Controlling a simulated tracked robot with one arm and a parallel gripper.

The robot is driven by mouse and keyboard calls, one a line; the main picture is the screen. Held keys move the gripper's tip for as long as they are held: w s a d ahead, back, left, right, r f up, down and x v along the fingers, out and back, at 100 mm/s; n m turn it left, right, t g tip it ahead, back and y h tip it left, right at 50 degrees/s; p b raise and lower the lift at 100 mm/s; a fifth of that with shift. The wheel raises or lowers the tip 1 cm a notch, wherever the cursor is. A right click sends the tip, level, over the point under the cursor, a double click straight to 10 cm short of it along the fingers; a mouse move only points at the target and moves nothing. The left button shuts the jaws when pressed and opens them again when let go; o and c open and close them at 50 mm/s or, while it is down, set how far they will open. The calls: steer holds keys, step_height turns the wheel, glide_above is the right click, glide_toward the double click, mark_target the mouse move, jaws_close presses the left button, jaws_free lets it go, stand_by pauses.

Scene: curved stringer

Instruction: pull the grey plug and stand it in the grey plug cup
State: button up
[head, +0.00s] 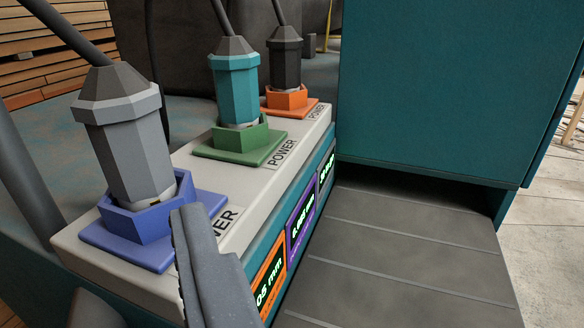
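The grey plug (132,140) stands upright, leaning slightly in the picture, in a blue socket (130,252) at the near end of a pale power box. A dark cable rises from its top. A bit of pale metal shows where it enters the socket. My gripper (140,262) is at the bottom, below and in front of the blue socket. One finger (212,275) covers part of the box, and the other (93,308) shows only at the lower left edge. The fingers are apart with nothing seen between them. I cannot pick out a grey plug cup.
A teal plug (234,85) in a green socket (243,143) and a black plug (285,62) in an orange socket (290,102) stand behind, both with cables. A large teal panel (440,90) rises at right above a dark ribbed surface (400,255), which is clear.

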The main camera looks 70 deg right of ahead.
mark_target(116, 157)
steer(key=x, duration=0.2)
steer(key=b+x, duration=0.1)
steer(key=x, duration=0.5)
steer(key=shift+s+d+f, duration=0.2)
steer(key=shift+s+d, duration=0.1)
steer(key=shift+d, duration=0.05)
steer(key=shift+s+d+b+x, duration=0.15)
steer(key=shift+b+x, duration=0.35)
steer(key=shift+x, duration=0.95)
steer(key=shift+s+d+b+x, duration=0.1)
steer(key=shift+b+x, duration=0.35)
steer(key=shift+x, duration=1)
steer(key=shift+r, duration=0.1)
steer(key=c, duration=1.1)
